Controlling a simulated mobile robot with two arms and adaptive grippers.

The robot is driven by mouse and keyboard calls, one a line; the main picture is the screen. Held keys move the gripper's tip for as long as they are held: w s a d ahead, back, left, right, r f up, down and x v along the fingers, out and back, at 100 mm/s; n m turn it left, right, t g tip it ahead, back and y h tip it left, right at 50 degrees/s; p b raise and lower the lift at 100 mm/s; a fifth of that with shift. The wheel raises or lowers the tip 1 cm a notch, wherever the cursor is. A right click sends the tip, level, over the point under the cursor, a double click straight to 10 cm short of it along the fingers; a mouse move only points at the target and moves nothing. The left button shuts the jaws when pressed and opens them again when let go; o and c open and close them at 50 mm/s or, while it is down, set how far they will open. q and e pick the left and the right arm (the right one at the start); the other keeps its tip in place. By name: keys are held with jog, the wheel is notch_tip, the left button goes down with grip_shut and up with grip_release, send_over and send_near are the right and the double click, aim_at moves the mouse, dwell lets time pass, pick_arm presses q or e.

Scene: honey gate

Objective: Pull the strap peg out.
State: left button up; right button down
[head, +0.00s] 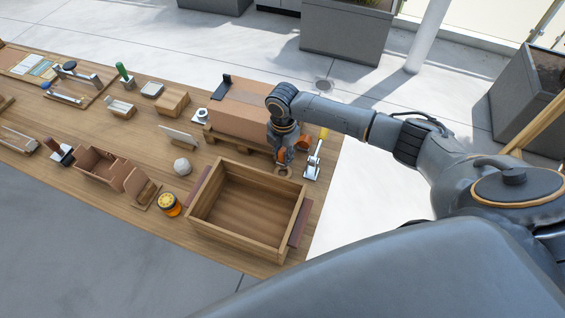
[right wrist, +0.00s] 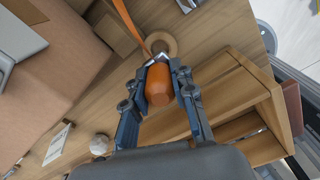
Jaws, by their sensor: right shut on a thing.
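The strap peg (right wrist: 159,86) is an orange rounded handle with a metal end, seen in the right wrist view between my right gripper's fingers. My right gripper (right wrist: 160,78) is shut on it. An orange strap (right wrist: 127,18) runs up from near the peg's metal end. A round wooden piece (right wrist: 160,43) lies just beyond the peg; whether the peg's end still sits in it is hidden. In the head view my right gripper (head: 283,152) points down between the carton and the open crate, with orange showing at its fingers. My left gripper is not in view.
A brown carton (head: 243,108) sits on a pallet behind the gripper. A clamp with a yellow handle (head: 316,158) stands close on the right. An open wooden crate (head: 205,238) is in front. A white ball (head: 182,167) and several tools lie to the left.

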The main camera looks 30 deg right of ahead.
aim_at(283, 150)
jog(key=shift+r+p, duration=1.85)
jog(key=shift+r, duration=0.2)
jog(key=shift+r+p, duration=0.5)
jog(key=shift+r, duration=0.55)
